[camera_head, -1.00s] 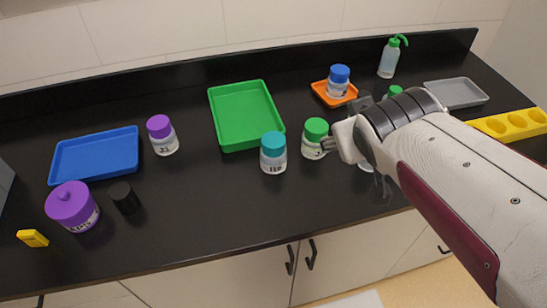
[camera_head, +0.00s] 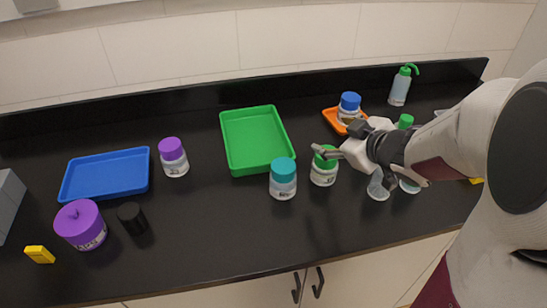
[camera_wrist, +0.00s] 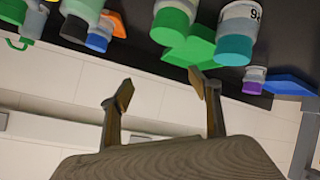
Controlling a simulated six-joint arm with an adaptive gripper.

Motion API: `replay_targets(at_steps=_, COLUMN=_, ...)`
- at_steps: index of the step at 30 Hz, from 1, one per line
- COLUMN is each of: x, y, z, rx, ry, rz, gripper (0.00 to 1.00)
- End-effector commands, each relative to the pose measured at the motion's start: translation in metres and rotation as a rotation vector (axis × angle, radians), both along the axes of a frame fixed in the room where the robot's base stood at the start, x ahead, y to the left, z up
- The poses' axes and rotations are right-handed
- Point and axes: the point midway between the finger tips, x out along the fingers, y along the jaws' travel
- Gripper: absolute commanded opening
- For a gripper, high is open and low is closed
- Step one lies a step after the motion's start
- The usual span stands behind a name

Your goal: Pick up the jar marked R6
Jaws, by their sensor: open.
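A white jar with a teal lid (camera_head: 283,170) stands upright in front of the green tray; its body also shows in the wrist view (camera_wrist: 241,13). Its label is upside down there and may read R6, but I cannot be sure. A similar green-lidded jar (camera_head: 323,174) stands just right of it; its label is unclear. My gripper (camera_head: 324,151) is open and empty, with its fingers by the green lid in the head view. In the wrist view the fingertips (camera_wrist: 160,90) are apart with nothing between them, and the jars appear beyond them.
A green tray (camera_head: 228,147) lies behind the jars. A purple-lidded jar (camera_head: 173,159), blue tray (camera_head: 107,176), purple pot (camera_head: 80,224) and black cylinder (camera_head: 132,218) are left. A blue-lidded jar (camera_head: 349,106) and green-capped bottle (camera_head: 400,86) are right. The counter in front is clear.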

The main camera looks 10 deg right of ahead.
Motion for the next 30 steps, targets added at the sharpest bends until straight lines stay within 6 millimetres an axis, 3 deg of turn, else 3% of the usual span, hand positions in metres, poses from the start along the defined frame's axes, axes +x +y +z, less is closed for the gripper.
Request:
replay_targets(at_steps=5, x=-0.004, y=0.018, z=-0.026, rx=0.083, ry=0.016, rz=0.140, gripper=0.62)
replay_targets(at_steps=13, x=-0.029, y=0.049, z=-0.055, rx=0.259, ry=0.047, rz=0.344, gripper=0.62)
replay_targets(at_steps=17, x=-0.045, y=0.062, z=-0.062, rx=0.347, ry=0.063, rz=0.425, gripper=0.62)
replay_targets(at_steps=30, x=-0.050, y=0.069, z=-0.072, rx=0.476, ry=0.085, rz=0.446, gripper=0.62)
